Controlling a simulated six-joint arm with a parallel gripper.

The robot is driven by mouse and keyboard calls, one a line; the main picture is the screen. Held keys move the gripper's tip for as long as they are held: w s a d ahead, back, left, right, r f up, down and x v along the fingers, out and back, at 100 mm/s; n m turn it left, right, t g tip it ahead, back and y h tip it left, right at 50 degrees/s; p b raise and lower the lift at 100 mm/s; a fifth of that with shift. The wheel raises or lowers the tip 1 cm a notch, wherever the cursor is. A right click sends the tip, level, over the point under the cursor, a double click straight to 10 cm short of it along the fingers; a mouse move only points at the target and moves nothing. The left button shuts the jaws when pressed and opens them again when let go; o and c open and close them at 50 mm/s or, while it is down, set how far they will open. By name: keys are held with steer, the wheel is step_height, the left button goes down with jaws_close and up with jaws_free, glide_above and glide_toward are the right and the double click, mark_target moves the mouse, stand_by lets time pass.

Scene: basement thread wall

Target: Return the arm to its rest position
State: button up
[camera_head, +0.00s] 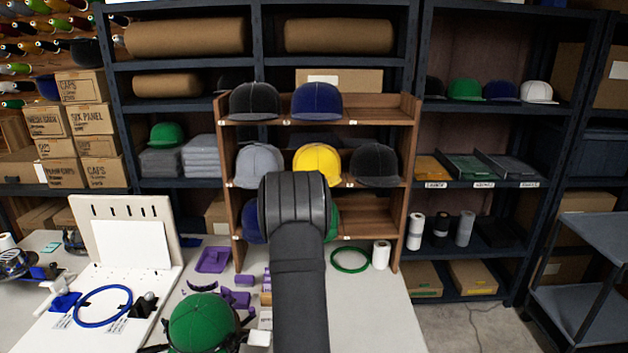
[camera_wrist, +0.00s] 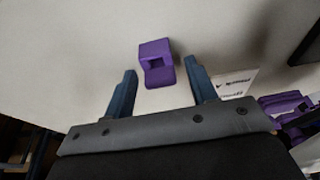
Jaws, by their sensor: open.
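My arm rises in the middle of the head view, in front of the wooden cap rack. My gripper (camera_wrist: 160,90) shows in the wrist view with its two blue fingers spread apart and nothing between them. It faces the pale table top (camera_wrist: 60,70). A purple block (camera_wrist: 155,62) lies on the table beyond and between the fingertips, apart from them. In the head view the gripper's fingers cannot be made out.
The wooden rack (camera_head: 408,160) holds several caps, a yellow cap (camera_head: 317,159) among them. A green cap (camera_head: 200,322) sits at the table front. A blue hoop (camera_head: 103,290), a purple tray (camera_head: 213,259), a green ring (camera_head: 350,260) and a white spool (camera_head: 381,254) are around my arm.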

steer(key=shift+r, duration=0.1)
steer(key=v, duration=1.2)
steer(key=x, duration=1.2)
steer(key=shift+w+r, duration=0.1)
steer(key=shift+r, duration=0.2)
step_height(320, 180, up, 4)
steer(key=shift+f, duration=0.1)
steer(key=s+d+r, duration=0.5)
steer(key=d+r, duration=0.2)
steer(key=d, duration=0.3)
steer(key=w+a+r+n, duration=0.1)
steer(key=w+a+r, duration=0.3)
steer(key=a, duration=0.3)
steer(key=w+a+r+n, duration=0.1)
steer(key=w+a+r, duration=0.3)
steer(key=a, duration=0.4)
steer(key=w+a+r+n+t, duration=0.1)
steer(key=w+a+r+n, duration=0.1)
steer(key=w+a+r, duration=0.2)
steer(key=a+r, duration=0.2)
steer(key=a, duration=0.2)
steer(key=shift+w+r+y, duration=0.15)
steer(key=shift+r+y, duration=0.1)
steer(key=shift+y, duration=0.15)
